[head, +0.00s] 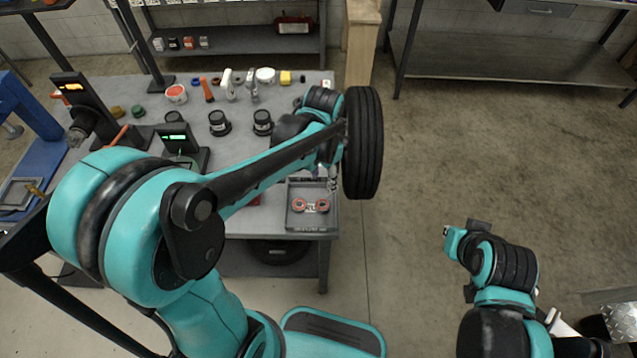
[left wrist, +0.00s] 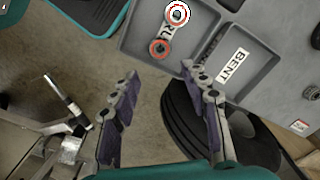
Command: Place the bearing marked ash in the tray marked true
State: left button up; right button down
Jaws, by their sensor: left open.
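A grey tray (head: 291,222) sits at the table's front right corner with two red-ringed bearings in it, the left one (head: 299,205) and the right one (head: 322,205). No ash mark is readable on either. My left gripper (left wrist: 160,73) is open and empty near this tray; the arm partly hides it in the head view (head: 333,172). My right gripper (head: 458,245) is away from the table, its fingers unclear.
A tray compartment marked BENT (left wrist: 232,67) adjoins the bearing tray and looks empty. Black cylinders (head: 219,122), a lit display (head: 175,138) and small goods occupy the table.

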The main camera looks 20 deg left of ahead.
pick_arm(q)
jog(key=s+a+r+n+t, duration=0.4)
jog(key=s+r+n+t, duration=0.2)
jog(key=s, duration=0.4)
jog(key=shift+a+r+n+t, duration=0.35)
jog(key=shift+n+t, duration=0.15)
jog(key=shift+t, duration=0.1)
notch_tip(320, 180, down, 4)
jog(key=b, duration=0.3)
jog(key=shift+r+b, duration=0.2)
jog(key=shift+b, duration=0.15)
